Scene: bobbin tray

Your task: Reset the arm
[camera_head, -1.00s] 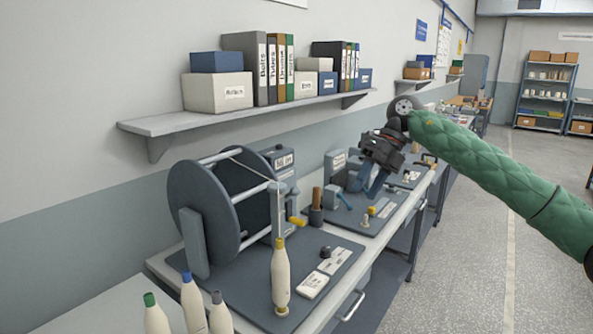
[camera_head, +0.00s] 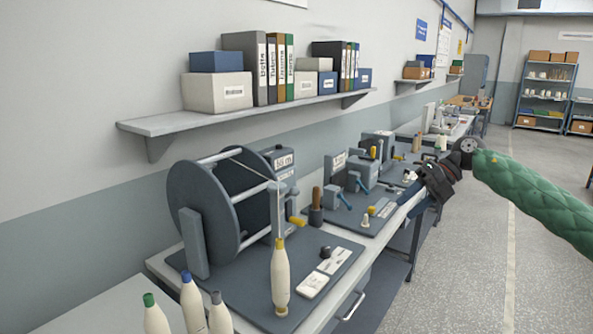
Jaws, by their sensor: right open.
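My right arm, in a green quilted sleeve, comes in from the right edge. My right gripper (camera_head: 408,206) is dark, with bluish fingers pointing down and left. It is open, with nothing seen between its fingers, near the front edge of the far part of the bench. The yellow-tipped bobbin (camera_head: 281,278) stands upright on the near dark board, apart from the gripper. The left gripper is not in view.
A large dark reel (camera_head: 206,210) stands on the workbench. Bobbins with green (camera_head: 155,315), blue (camera_head: 193,303) and grey (camera_head: 220,315) tips stand at the bottom left. A wall shelf (camera_head: 250,112) holds binders and boxes. The floor (camera_head: 470,270) at right is clear.

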